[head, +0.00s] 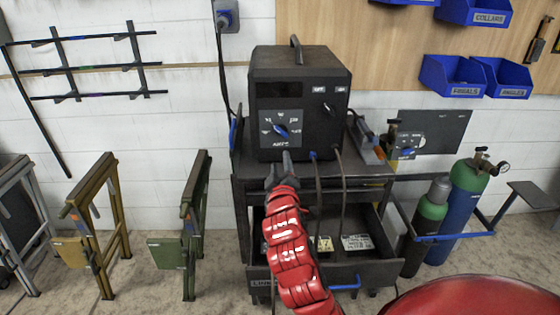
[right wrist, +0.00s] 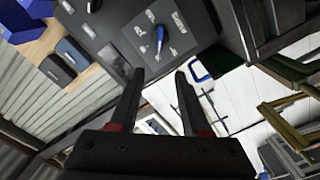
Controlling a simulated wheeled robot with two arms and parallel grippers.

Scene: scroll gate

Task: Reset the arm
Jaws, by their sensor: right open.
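My right gripper (head: 279,168) is in front of the lower face of a black welding machine (head: 300,92), just below its dial with a blue pointer (head: 281,130). In the right wrist view my right gripper (right wrist: 160,76) has its two fingers apart with nothing between them. The blue dial pointer (right wrist: 159,38) shows just beyond the fingertips in that view. I cannot tell whether a fingertip touches the machine. My red right arm (head: 287,240) comes up from the bottom of the head view. My left gripper is out of view.
The machine stands on a dark cart (head: 358,170) with an open drawer below. Gas cylinders (head: 460,205) stand at its right. Gold (head: 95,215) and green (head: 193,220) trestles stand at the left. Blue bins (head: 453,77) hang on the wall board. Floor shows between trestles and cart.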

